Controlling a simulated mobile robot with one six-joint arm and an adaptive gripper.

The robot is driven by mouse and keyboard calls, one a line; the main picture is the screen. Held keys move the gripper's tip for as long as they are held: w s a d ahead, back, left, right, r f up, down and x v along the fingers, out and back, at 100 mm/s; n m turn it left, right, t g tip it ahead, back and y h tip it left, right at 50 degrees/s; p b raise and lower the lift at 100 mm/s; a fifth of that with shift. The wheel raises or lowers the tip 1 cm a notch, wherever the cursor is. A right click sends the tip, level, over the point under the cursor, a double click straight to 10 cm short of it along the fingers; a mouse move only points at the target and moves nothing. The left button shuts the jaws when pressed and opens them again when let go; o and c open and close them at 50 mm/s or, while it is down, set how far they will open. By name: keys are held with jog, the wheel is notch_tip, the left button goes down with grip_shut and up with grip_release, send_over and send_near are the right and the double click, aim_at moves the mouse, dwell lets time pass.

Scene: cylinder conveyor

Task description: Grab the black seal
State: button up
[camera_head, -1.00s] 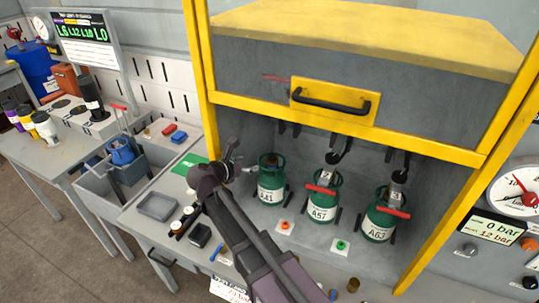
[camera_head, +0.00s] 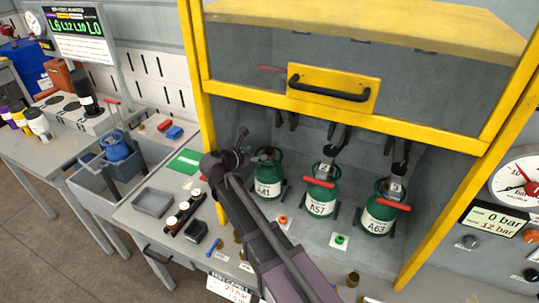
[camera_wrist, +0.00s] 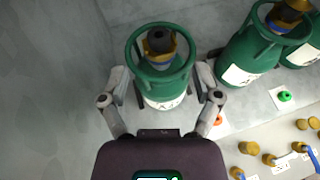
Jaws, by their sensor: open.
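My gripper (camera_head: 245,148) is open beside the top of the leftmost green cylinder (camera_head: 267,188), inside the yellow-framed cabinet. In the wrist view my gripper (camera_wrist: 161,82) has one finger on each side of the same green cylinder (camera_wrist: 160,88), with nothing held; I cannot tell whether the fingers touch it. A dark round spot (camera_wrist: 159,40) shows on top of its brass valve, inside the collar. I cannot tell if this is the black seal, and I cannot pick out a black seal elsewhere.
Green cylinders A57 (camera_head: 320,196) and A63 (camera_head: 379,215) stand to the right, with red bars at their tops. The yellow frame post (camera_head: 205,120) is close to my arm on the left. Several brass fittings (camera_wrist: 269,159) stand on the bench. A grey tray (camera_head: 153,203) lies left.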

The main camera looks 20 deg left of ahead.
aim_at(269, 149)
jog(key=shift+x, duration=1.15)
jog(key=shift+w+b, duration=0.1)
jog(key=shift+b, duration=0.2)
jog(key=b+x, duration=0.1)
jog(key=x, duration=0.3)
jog(key=shift+a+f+b, duration=0.1)
jog(key=shift+b, duration=0.25)
jog(key=shift+w+d+f, duration=0.1)
jog(key=shift+w+d, duration=0.1)
jog(key=shift+w, duration=0.25)
jog(key=c, duration=0.9)
